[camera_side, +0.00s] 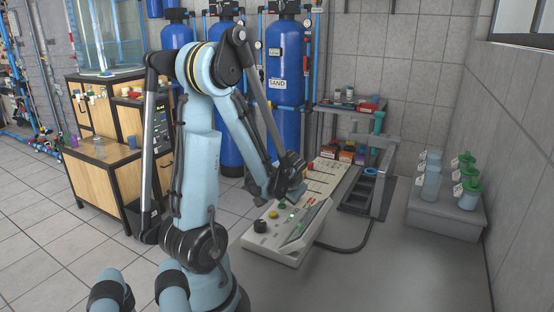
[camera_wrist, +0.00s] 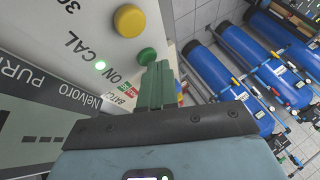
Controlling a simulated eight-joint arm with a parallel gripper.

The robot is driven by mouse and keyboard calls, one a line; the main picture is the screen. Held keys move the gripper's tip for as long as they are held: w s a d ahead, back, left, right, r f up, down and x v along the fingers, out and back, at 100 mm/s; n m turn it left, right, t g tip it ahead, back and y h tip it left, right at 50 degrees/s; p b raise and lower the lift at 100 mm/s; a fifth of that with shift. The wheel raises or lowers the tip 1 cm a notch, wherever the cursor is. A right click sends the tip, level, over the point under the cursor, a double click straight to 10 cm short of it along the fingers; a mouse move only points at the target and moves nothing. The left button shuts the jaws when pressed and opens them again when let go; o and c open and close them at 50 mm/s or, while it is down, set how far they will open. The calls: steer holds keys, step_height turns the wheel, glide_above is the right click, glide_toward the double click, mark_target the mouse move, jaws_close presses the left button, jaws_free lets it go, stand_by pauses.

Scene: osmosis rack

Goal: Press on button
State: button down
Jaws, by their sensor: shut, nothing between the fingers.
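The control panel (camera_side: 272,245) is a pale sloped box on the grey bench in the side view. In the wrist view, the panel (camera_wrist: 68,50) has printed words including "ON" and "CAL". A round green button (camera_wrist: 147,56) sits near its edge beside a larger yellow button (camera_wrist: 130,20). A small green light (camera_wrist: 100,66) glows near the word "ON". My gripper (camera_wrist: 160,66) is shut and empty, its green fingertips just below and right of the green button. I cannot tell whether they touch it. In the side view, my gripper (camera_side: 299,192) is low over the panel's far part.
A black knob (camera_side: 260,226) stands up at the panel's left. Behind the panel is a long pale unit (camera_side: 325,178) and a grey frame (camera_side: 385,180). A grey block with several capped bottles (camera_side: 450,215) stands at right. The bench between is mostly clear.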

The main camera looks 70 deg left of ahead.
mark_target(283, 205)
steer(key=shift+r, duration=0.85)
steer(key=shift+r, duration=2.5)
steer(key=w+d+m+t, duration=0.1)
steer(key=d, duration=0.3)
steer(key=w+d+r+m+t+h, duration=0.1)
steer(key=w+d, duration=0.1)
steer(key=d, duration=0.2)
steer(key=w+d+m+t+h, duration=0.1)
steer(key=w+d, duration=0.1)
steer(key=d, duration=0.2)
steer(key=shift+w+d+r, duration=0.15)
steer(key=shift+w+r, duration=0.05)
steer(key=shift+r, duration=0.1)
steer(key=d+r+m+t+h, duration=0.1)
steer(key=d+m+t+h, duration=0.2)
steer(key=d, duration=1.3)
steer(key=shift+d+r+m+h, duration=0.2)
steer(key=shift+m+h, duration=0.4)
steer(key=shift+h, duration=0.6)
steer(key=c, duration=1.8)
jaws_free()
steer(key=shift+a, duration=0.1)
